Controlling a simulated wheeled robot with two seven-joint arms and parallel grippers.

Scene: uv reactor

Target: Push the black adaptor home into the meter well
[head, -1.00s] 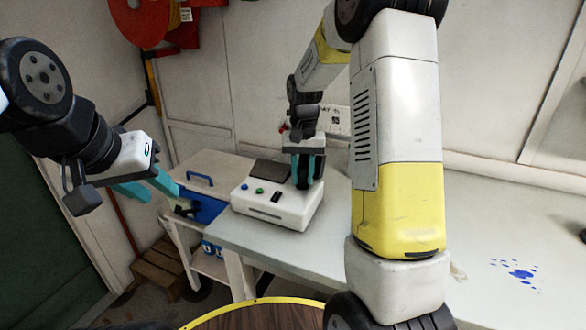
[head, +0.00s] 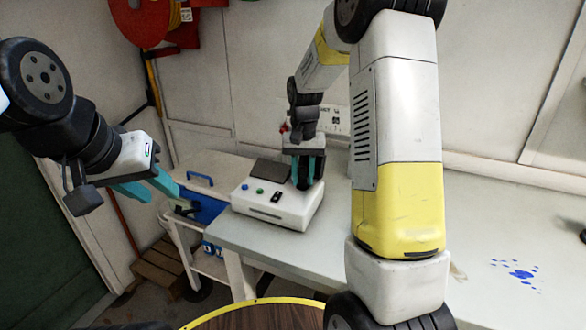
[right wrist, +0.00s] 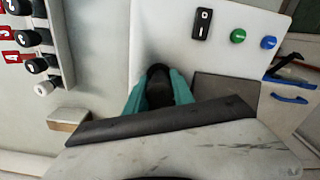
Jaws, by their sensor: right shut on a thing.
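The white meter box (head: 268,208) stands on the bench with blue and green buttons and a black rocker switch on top. My right gripper (head: 304,180) points down over its right end, shut on the black adaptor (right wrist: 159,87). The adaptor shows between the teal fingers in the right wrist view. Its lower end meets the box top, but the well is hidden under it, so I cannot tell how deep it sits. My left gripper (head: 155,188) is open and empty, in the air left of the box.
A blue case (head: 205,205) sits on a trolley left of the bench. A rack of several black-capped items (right wrist: 35,45) stands near the box in the right wrist view.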

